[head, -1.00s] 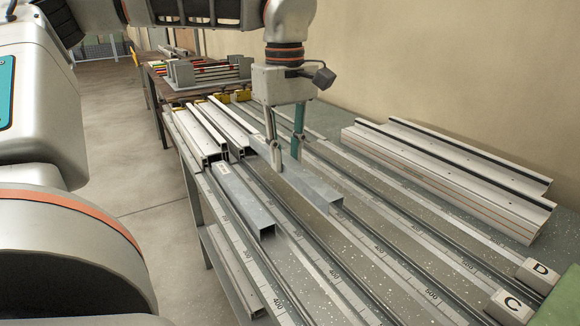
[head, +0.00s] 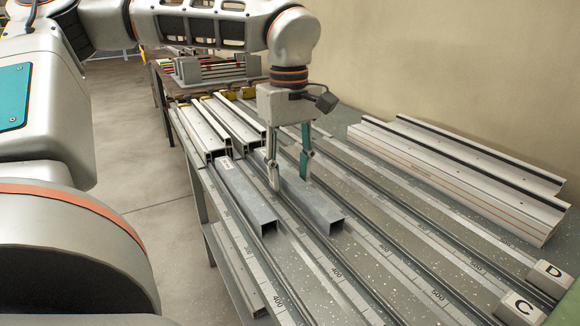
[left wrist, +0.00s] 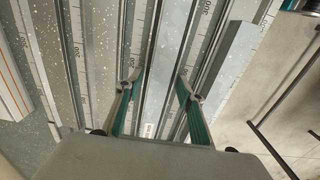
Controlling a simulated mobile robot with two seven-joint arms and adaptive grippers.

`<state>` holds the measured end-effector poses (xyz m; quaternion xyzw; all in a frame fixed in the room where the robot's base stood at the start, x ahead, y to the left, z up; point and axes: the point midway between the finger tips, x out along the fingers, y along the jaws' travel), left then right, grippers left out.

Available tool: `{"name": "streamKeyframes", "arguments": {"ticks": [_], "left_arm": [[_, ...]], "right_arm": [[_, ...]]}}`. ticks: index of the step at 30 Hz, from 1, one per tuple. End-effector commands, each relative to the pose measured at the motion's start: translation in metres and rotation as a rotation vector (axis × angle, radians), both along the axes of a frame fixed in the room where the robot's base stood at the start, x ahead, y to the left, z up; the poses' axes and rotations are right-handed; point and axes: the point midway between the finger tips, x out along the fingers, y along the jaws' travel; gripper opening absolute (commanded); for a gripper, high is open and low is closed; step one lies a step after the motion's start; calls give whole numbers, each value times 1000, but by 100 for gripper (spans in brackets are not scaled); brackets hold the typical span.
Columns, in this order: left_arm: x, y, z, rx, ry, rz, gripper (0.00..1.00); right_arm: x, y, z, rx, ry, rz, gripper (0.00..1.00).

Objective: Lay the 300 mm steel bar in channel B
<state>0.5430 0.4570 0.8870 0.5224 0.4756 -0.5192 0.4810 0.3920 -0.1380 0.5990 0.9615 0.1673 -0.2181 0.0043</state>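A grey square steel bar (head: 318,207) lies lengthwise between the rails, down at bench level. The gap beside it looks like the lane left of the one labelled C (head: 522,306); no B label is in view. My left gripper (head: 290,184) is open, its fingers down on either side of the bar's rear part. In the left wrist view the fingers (left wrist: 154,84) stand apart, with the bar (left wrist: 168,52) between them and a small white label near its end. A second steel bar (head: 248,198) lies parallel at the left. My right gripper is not in view.
White profiles (head: 226,125) lie behind the bars, and a stack of long profiles (head: 460,180) stands by the wall. The label block D (head: 551,276) is at the right front. The channels in front of the bars are clear. Floor lies left of the bench edge.

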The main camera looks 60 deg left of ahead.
Motion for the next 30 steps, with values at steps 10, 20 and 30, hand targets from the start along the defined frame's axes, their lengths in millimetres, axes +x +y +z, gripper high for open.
{"name": "streamKeyframes", "arguments": {"ticks": [10,20,30], "left_arm": [[0,0,4,0,-1,0,37],[-1,1,68,3,-11,2,37],[-1,1,120,2,-4,1,37]], "right_arm": [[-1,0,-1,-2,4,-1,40],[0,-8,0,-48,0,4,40],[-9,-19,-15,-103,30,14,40]]}}
